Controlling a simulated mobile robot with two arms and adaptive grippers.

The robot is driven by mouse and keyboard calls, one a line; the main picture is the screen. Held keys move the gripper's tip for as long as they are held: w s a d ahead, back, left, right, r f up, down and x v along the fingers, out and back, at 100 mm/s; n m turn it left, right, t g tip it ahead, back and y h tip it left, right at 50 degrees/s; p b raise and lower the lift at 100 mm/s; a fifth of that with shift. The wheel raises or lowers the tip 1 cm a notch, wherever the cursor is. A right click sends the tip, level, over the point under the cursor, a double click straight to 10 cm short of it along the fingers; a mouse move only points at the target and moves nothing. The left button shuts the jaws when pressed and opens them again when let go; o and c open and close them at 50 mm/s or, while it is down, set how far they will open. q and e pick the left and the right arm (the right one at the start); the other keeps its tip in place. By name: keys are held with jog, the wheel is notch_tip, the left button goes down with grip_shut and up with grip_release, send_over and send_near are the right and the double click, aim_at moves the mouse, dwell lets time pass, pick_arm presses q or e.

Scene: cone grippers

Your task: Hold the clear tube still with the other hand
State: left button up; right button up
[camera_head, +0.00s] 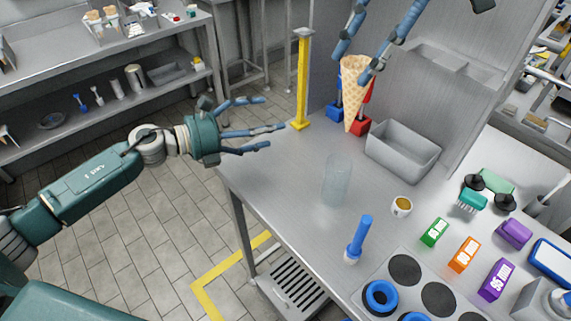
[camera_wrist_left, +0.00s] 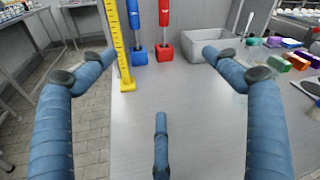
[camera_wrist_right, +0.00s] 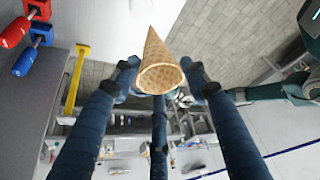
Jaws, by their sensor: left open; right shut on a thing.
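The clear tube (camera_head: 337,180) stands upright on the steel table, left of the small brown-filled cup. I cannot make it out surely in the left wrist view. My left gripper (camera_head: 268,125) is open and empty near the table's left edge, left of the tube and apart from it. Its three blue fingers are spread in the left wrist view (camera_wrist_left: 160,78). My right gripper (camera_head: 352,62) is shut on a waffle cone (camera_head: 352,88), point down, above the back of the table. The cone (camera_wrist_right: 160,76) also shows between the fingers in the right wrist view.
A yellow post (camera_head: 302,82), blue and red stands (camera_head: 361,126) and a grey bin (camera_head: 402,152) are at the back. The cup (camera_head: 401,206), a blue-handled tool (camera_head: 360,240) and coloured boxes (camera_head: 465,254) lie to the right. The table left of the tube is clear.

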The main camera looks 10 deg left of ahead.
aim_at(335, 174)
pick_arm(q)
jog(key=s+d+m+g, duration=0.5)
jog(key=s+d+m, duration=0.3)
jog(key=s+m, duration=0.3)
jog(key=shift+n+g+h, duration=0.3)
jog(key=shift+n+h, duration=0.1)
jog(key=shift+n, duration=0.1)
jog(key=x, duration=1.1)
jog(key=shift+s+d+f, duration=0.2)
jog(key=shift+d+f, duration=0.1)
jog(key=shift+d, duration=0.15)
jog(key=c, duration=1.6)
jog(key=o, duration=1.3)
jog(key=shift+f, duration=0.1)
